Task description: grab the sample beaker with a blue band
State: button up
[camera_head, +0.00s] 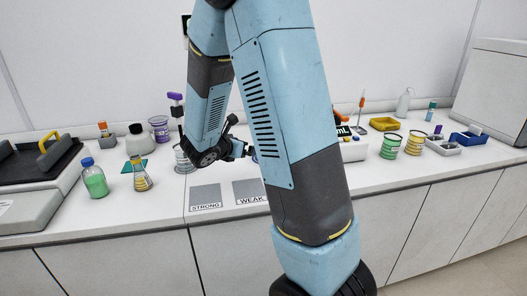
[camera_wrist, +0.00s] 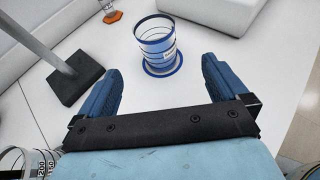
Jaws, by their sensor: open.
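The beaker with blue bands (camera_wrist: 155,36) stands upright on the white counter in the wrist view, with a blue ring around its foot and a white label. It looks empty. My gripper (camera_wrist: 160,66) is open, its two blue fingers spread toward the beaker, one to each side of its line. The beaker is beyond the fingertips, and nothing is held. In the head view my gripper (camera_head: 246,150) is low over the counter, partly behind my arm. My arm hides most of the beaker's surroundings there, and I cannot clearly make the beaker out.
In the wrist view a stand's dark base (camera_wrist: 75,78) lies left of the beaker, and another graduated beaker (camera_wrist: 28,162) is at lower left. An orange-based vessel (camera_wrist: 112,15) is farther back. Grey STRONG (camera_head: 206,196) and WEAK (camera_head: 249,191) pads lie near the counter's front.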

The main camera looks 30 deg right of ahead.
jog(key=x, duration=0.8)
jog(key=shift+w, duration=0.2)
jog(key=shift+w+r+x, duration=0.15)
jog(key=shift+x, duration=1.25)
jog(key=shift+w+r+x, duration=0.15)
jog(key=shift+x, duration=1.3)
jog(key=shift+c, duration=0.4)
jog(key=c, duration=1)
